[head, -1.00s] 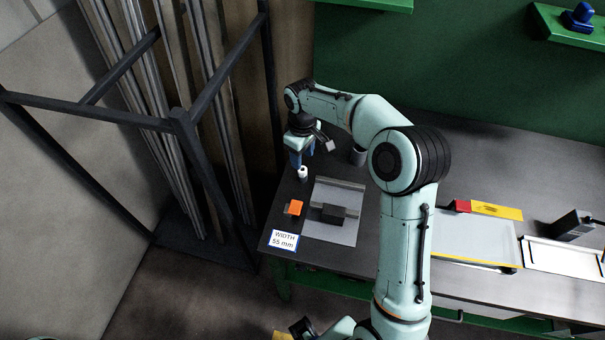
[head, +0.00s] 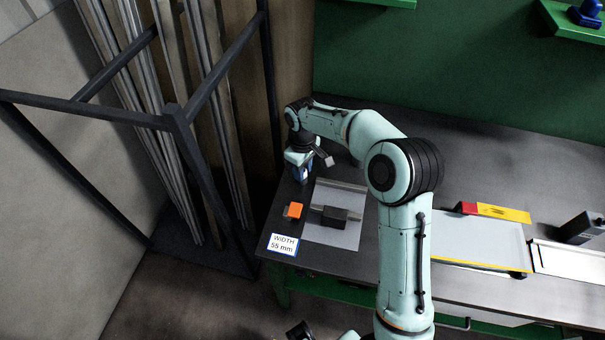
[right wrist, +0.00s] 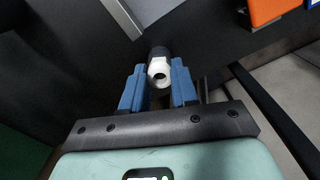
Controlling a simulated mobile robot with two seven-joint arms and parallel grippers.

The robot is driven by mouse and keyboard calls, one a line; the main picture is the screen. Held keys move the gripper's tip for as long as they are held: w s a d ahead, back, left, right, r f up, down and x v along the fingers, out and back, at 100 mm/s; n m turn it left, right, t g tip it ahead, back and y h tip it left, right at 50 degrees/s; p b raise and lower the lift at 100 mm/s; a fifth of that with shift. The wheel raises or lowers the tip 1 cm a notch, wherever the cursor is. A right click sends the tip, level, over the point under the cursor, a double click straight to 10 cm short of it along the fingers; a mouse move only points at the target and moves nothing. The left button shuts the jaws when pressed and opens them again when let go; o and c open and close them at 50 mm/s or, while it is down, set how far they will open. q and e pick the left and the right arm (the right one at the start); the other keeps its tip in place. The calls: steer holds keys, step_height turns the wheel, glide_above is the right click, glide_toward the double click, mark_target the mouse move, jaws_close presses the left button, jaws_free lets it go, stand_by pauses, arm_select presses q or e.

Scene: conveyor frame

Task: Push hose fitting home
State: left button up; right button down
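The white hose fitting (right wrist: 160,72), with a round hole in its end, shows in the right wrist view between the two blue fingers. A dark cylindrical part continues behind it. In the head view the gripper hides most of it. My right gripper (head: 302,175) is low over the left end of the bench; its fingertips also show in the right wrist view (right wrist: 159,88). The fingers flank the fitting closely on both sides. I cannot tell whether they touch or grip it. My left gripper cannot be made out.
A grey plate (head: 338,232) with a dark block (head: 335,215) lies beside the gripper. An orange block (head: 293,210) and a "WIDTH 55 mm" card (head: 283,244) lie near the bench's left edge. A dark rack (head: 172,118) with long bars stands left of the bench.

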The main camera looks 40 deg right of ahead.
steer(key=shift+r, duration=0.1)
step_height(320, 180, up, 5)
steer(key=p, duration=0.3)
arm_select(q)
steer(key=r, duration=0.1)
steer(key=w+r, duration=0.1)
steer(key=r, duration=0.1)
steer(key=shift+w+r, duration=0.25)
steer(key=shift+r, duration=0.05)
arm_select(e)
steer(key=shift+f, duration=0.25)
